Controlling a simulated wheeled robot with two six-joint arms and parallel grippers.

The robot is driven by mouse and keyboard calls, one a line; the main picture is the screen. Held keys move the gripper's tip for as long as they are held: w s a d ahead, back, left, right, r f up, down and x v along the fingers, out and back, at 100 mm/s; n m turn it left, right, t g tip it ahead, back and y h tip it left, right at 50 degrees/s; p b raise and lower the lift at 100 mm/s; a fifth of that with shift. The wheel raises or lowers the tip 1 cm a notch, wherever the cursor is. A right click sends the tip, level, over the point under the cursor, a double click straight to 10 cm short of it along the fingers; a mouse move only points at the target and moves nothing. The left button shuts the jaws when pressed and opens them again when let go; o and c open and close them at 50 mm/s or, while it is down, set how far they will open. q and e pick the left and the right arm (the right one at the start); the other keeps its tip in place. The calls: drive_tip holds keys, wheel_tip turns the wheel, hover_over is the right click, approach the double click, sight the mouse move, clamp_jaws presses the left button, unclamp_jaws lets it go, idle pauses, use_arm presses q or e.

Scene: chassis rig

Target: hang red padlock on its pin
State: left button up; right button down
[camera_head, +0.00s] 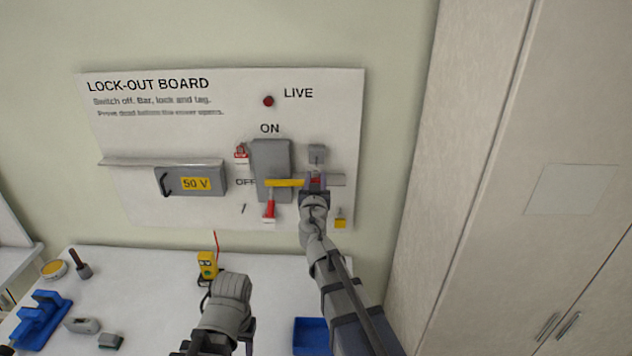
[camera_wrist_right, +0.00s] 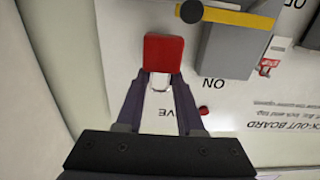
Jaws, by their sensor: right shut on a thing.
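My right gripper (camera_head: 314,184) is raised in front of the lock-out board, just right of the switch box. It is shut on the red padlock (camera_wrist_right: 165,53). In the right wrist view the red body lies beyond the fingertips, and the pale shackle is between the fingers. In the head view only a bit of red shows between the fingers. I cannot make out the padlock's pin for sure; a small dark peg (camera_head: 243,208) shows on the board below OFF. My left gripper (camera_head: 222,338) is low over the table, and its fingers are mostly hidden.
The switch box (camera_head: 271,160) has a yellow bar (camera_head: 285,183) across its lower part, close to my right gripper. A yellow meter (camera_head: 207,266) stands near my left gripper. A blue tray (camera_head: 311,337) sits on the table.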

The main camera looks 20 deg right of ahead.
sight(317, 170)
drive_tip(key=shift+x, duration=3.75)
drive_tip(key=shift+s+f, duration=0.25)
drive_tip(key=shift+r+v, duration=0.15)
drive_tip(key=shift+v, duration=0.45)
drive_tip(key=shift+r+v, duration=0.15)
drive_tip(key=shift+v, duration=1.5)
use_arm(q)
drive_tip(key=shift+s+a, duration=0.1)
drive_tip(key=shift+a, duration=0.65)
use_arm(e)
drive_tip(key=shift+v, duration=2.05)
drive_tip(key=shift+a+f, duration=0.1)
